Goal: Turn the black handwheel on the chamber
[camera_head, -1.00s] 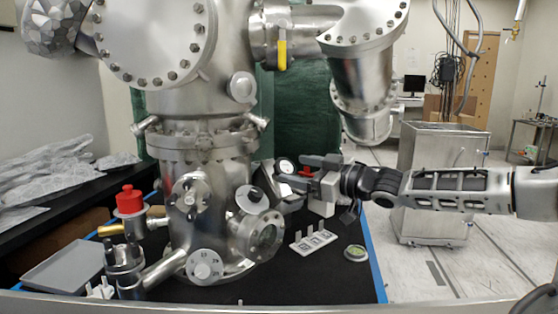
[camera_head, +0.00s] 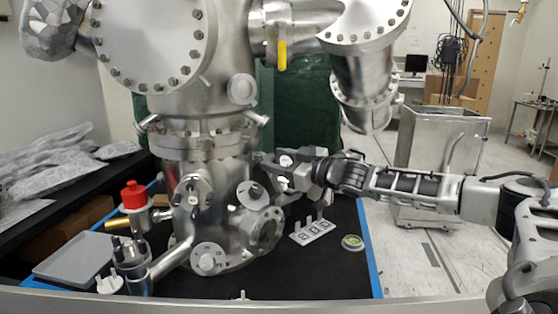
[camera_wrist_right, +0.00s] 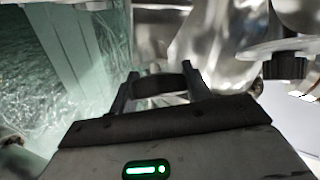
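The steel chamber (camera_head: 205,140) stands on a black-topped table at the middle. A small black round part (camera_head: 256,191) on a silver disc at its right side looks like the handwheel. My right gripper (camera_head: 273,172) reaches in from the right, with its fingers close beside the chamber and this part. In the wrist view, my right gripper (camera_wrist_right: 158,78) has its two fingers apart. A dark curved piece (camera_wrist_right: 160,86) shows between them; I cannot tell whether it is the handwheel or whether the fingers touch it. My left gripper is not in view.
A round window port (camera_head: 264,236) sticks out below the gripper. A white plate with upright pegs (camera_head: 312,231) and a small round green-faced item (camera_head: 352,243) lie on the table. A red-capped part (camera_head: 133,195) and grey tray (camera_head: 74,258) are at left.

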